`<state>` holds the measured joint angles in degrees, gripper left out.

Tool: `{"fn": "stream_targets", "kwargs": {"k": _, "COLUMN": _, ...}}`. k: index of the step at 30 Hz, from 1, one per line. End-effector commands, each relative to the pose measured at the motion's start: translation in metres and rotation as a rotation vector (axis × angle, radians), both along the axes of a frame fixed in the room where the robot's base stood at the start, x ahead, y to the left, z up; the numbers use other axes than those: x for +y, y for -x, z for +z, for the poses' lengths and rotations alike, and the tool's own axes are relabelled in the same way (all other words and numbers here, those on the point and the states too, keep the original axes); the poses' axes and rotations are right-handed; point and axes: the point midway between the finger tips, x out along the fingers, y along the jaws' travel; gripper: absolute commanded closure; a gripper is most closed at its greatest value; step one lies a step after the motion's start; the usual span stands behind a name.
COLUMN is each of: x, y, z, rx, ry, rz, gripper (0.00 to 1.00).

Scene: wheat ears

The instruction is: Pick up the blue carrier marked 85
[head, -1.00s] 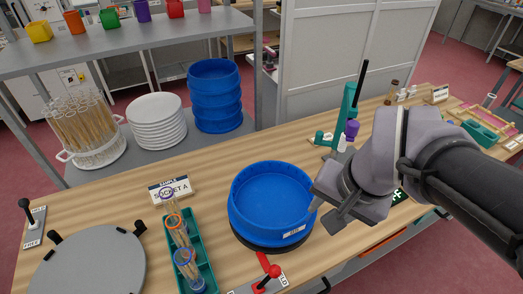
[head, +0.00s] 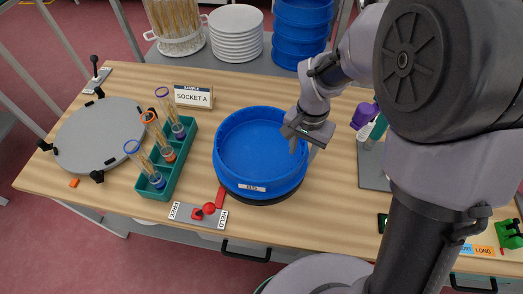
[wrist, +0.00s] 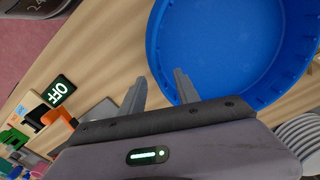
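A large round blue tray (head: 262,150) sits on a dark round base on the bench. A small white label (head: 252,188) is on its front wall; I cannot read its number. My gripper (head: 295,140) is at the tray's right rim, open and empty. In the wrist view, one finger of my gripper (wrist: 158,85) shows over the tray (wrist: 225,45) and the other over the bench outside it. I cannot tell whether they touch the wall. A blue-ringed holder with wheat ears (head: 150,172) stands in the green rack (head: 172,178), with orange and purple ones behind.
A red lever (head: 208,209) on a plate marked HELD and FREE is in front of the tray. A grey disc (head: 98,137) lies at left, and a SOCKET A sign (head: 194,96) stands behind. Stacked blue trays (head: 300,35) and white plates (head: 235,38) are at the back.

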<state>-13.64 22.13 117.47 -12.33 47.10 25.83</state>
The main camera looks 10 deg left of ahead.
Motion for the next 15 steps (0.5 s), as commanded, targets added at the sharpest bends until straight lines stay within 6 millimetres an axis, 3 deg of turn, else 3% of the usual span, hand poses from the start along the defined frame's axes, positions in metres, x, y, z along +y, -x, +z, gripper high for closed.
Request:
{"fn": "stream_targets", "kwargs": {"k": 1, "x": 0.000, "y": 0.000, "z": -0.011, "rx": 0.000, "ry": 0.000, "rz": 0.001, "gripper": 0.62}}
{"fn": "stream_targets", "kwargs": {"k": 8, "x": 0.001, "y": 0.003, "z": -0.034, "rx": 0.000, "ry": 0.000, "rz": 0.000, "gripper": 0.62}}
{"fn": "stream_targets", "kwargs": {"k": 12, "x": 0.002, "y": 0.008, "z": -0.064, "rx": 0.001, "ry": 0.000, "rz": 0.001, "gripper": 0.62}}
{"fn": "stream_targets", "kwargs": {"k": 15, "x": 0.002, "y": 0.008, "z": -0.072, "rx": 0.000, "ry": -0.001, "rz": 0.000, "gripper": 0.62}}
